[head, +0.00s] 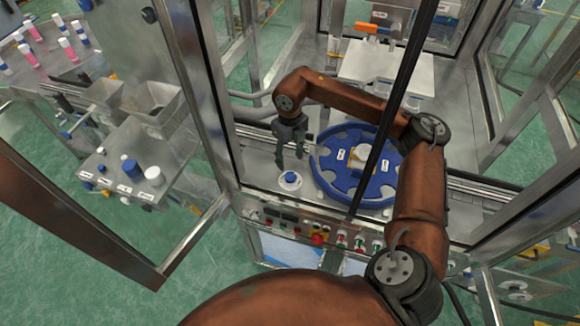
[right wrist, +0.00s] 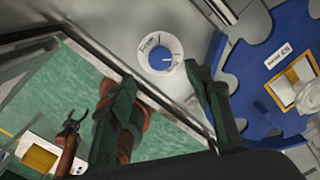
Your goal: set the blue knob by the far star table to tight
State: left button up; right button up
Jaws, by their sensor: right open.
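The blue knob (head: 290,178) sits on a round white dial on the metal deck, left of the blue star table (head: 318,180). In the right wrist view the knob (right wrist: 160,57) shows from above with small lettering on its white ring; I cannot read its setting surely. My right gripper (head: 290,150) is open, fingers pointing down, above and just behind the knob, apart from it. In the right wrist view its two dark fingers (right wrist: 174,80) are spread, with nothing between them. My left gripper (right wrist: 72,123) shows small at lower left, its jaws parted and empty.
My right arm reaches through the machine's open front. A dark upright bar (head: 385,120) crosses before the star table. A control panel (head: 310,228) with a red button lies below the deck. A side table (head: 110,165) at left holds blue and white caps.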

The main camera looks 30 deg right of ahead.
jog(key=shift+r, duration=1.6)
